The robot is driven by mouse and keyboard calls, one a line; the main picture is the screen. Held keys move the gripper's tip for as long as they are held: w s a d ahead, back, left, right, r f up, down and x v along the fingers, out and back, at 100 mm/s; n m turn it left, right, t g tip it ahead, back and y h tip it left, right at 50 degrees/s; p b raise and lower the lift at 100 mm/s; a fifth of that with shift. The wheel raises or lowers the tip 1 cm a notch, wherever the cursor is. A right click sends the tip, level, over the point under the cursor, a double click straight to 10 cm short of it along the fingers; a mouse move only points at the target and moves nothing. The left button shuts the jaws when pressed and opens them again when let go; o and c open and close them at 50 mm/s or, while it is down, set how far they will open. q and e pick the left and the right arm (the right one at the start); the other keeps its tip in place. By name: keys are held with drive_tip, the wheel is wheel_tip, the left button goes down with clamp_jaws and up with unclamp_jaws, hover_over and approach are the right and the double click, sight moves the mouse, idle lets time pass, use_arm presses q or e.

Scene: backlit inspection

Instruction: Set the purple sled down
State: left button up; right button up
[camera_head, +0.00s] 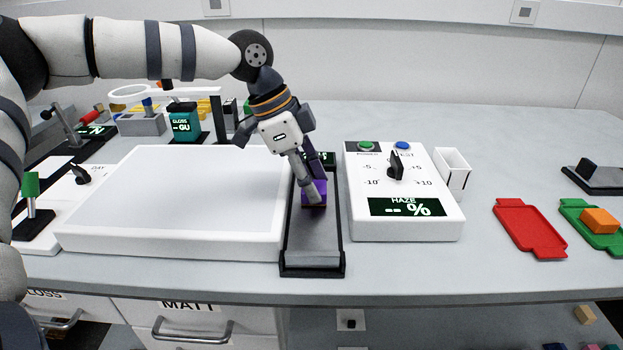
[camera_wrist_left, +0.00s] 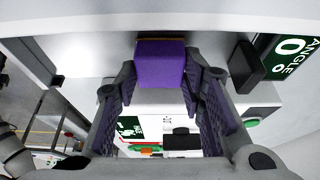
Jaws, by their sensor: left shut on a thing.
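The purple sled (camera_head: 315,192) is a small purple block over the grey track of a dark narrow ramp (camera_head: 313,258), between the light panel and the haze meter. My left gripper (camera_head: 312,190) reaches down from above and is shut on it. In the left wrist view the purple sled (camera_wrist_left: 160,63) sits between the two fingers of my left gripper (camera_wrist_left: 162,85). Whether its underside touches the track cannot be told, as the fingers hide part of it. My right gripper is not in view.
A white light panel (camera_head: 180,195) lies left of the ramp. A white haze meter (camera_head: 400,222) with a black knob stands close on the right. Farther right are a white bin (camera_head: 452,174), a red tray (camera_head: 528,228) and a green tray (camera_head: 607,240) holding an orange block (camera_head: 600,219).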

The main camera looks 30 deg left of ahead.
use_arm(q)
drive_tip(key=o, duration=1.1)
drive_tip(key=shift+f, duration=0.15)
drive_tip(key=shift+o, duration=0.2)
drive_tip(key=p+v, duration=0.1)
drive_tip(key=v, duration=1.1)
drive_tip(key=shift+p, duration=0.35)
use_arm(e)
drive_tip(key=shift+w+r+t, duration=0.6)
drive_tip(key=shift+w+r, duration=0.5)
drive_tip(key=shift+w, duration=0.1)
